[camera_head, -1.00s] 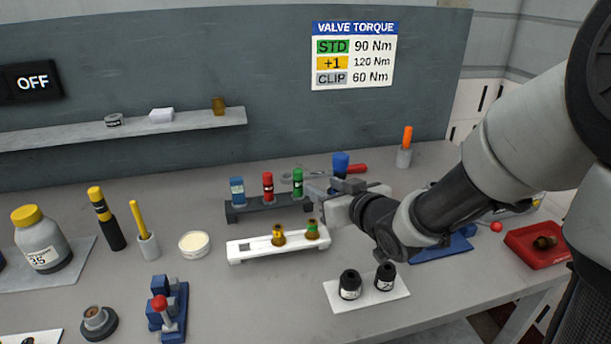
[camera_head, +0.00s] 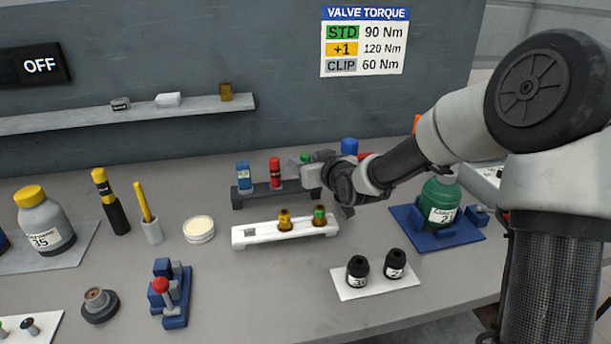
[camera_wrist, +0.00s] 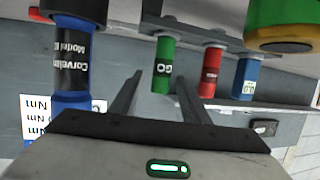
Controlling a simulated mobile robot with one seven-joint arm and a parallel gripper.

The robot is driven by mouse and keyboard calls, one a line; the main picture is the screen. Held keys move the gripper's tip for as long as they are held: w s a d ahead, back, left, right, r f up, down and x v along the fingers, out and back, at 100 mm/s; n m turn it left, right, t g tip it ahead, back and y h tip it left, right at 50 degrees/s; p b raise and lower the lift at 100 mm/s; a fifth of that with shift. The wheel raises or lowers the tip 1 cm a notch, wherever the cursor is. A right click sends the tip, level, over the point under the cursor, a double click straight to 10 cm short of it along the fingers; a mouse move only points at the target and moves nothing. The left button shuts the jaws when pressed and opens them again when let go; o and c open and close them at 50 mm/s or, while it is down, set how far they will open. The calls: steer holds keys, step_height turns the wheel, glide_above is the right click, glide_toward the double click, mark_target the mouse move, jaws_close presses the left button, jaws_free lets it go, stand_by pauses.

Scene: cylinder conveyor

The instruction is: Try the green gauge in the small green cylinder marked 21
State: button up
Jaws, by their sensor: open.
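The green gauge marked GO (camera_wrist: 163,66) stands in the dark rack (camera_wrist: 205,35), beside the red gauge (camera_wrist: 211,70) and the blue gauge (camera_wrist: 245,78). In the wrist view my gripper (camera_wrist: 160,92) is open, its two fingers either side of the green gauge's line. I cannot tell whether they touch it. In the head view my gripper (camera_head: 312,172) is at the rack's right end and hides most of the green gauge (camera_head: 305,158). The green cylinder (camera_head: 440,203) sits in a blue cradle (camera_head: 462,238) at right, its label partly readable as 2; my arm covers its top.
A white tray with two brass valves (camera_head: 284,220) lies in front of the rack. A black and blue tool (camera_wrist: 75,60) stands close beside my gripper. Two black caps (camera_head: 357,270) sit on a white plate (camera_head: 378,285). Bare table lies between tray and plate.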

steer(key=shift+w+a+f, duration=0.15)
steer(key=shift+w+a, duration=0.15)
steer(key=shift+w, duration=0.15)
jaws_close()
